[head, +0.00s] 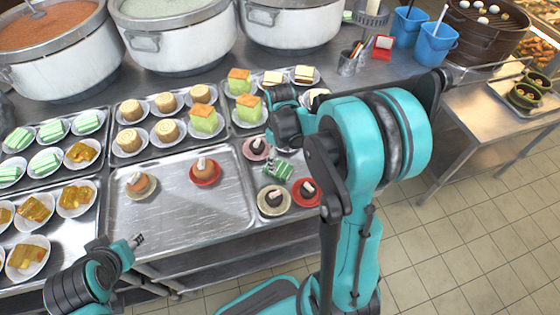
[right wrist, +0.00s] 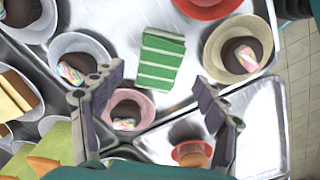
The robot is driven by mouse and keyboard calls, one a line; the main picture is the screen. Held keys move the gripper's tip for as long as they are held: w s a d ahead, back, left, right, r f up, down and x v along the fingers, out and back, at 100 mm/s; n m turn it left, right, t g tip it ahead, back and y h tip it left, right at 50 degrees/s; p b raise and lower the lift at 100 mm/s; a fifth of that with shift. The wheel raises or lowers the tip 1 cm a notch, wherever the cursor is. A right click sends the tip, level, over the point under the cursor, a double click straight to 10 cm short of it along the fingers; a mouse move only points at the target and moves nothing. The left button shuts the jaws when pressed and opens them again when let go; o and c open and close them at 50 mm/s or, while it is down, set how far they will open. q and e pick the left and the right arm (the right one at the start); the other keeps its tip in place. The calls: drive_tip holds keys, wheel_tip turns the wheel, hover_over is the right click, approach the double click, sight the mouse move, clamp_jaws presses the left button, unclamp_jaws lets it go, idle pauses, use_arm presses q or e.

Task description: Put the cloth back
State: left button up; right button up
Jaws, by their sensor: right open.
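A green piece with white stripes (head: 278,170) lies on the right-hand tray among small plates of dark round sweets. It also shows in the right wrist view (right wrist: 161,60), resting on bare tray without a plate. I cannot tell whether it is the folded cloth or a striped cake slice. No other cloth is clear in view. My right gripper (right wrist: 158,100) is open and empty above this tray; the striped piece shows beyond and between its fingers. In the head view my right arm hides part of the tray. My left gripper (head: 137,241) is over the trays' front edge, its jaws unclear.
A pink plate (right wrist: 140,98) with a dark sweet is close by the right gripper's finger. Large stockpots (head: 180,38) stand behind. Blue containers (head: 436,43) and a dark steamer (head: 487,30) are back right. The middle front tray (head: 180,212) has free room.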

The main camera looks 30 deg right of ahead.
sight(280, 168)
wheel_tip(280, 168, up, 7)
drive_tip(key=p, duration=0.2)
drive_tip(key=s+a+r+m+t, duration=0.6)
drive_tip(key=s+a+t, duration=0.1)
drive_tip(key=s+a, duration=0.3)
drive_tip(key=shift+s+a+r, duration=0.25)
drive_tip(key=shift+a+r, duration=0.15)
drive_tip(key=shift+a, duration=0.05)
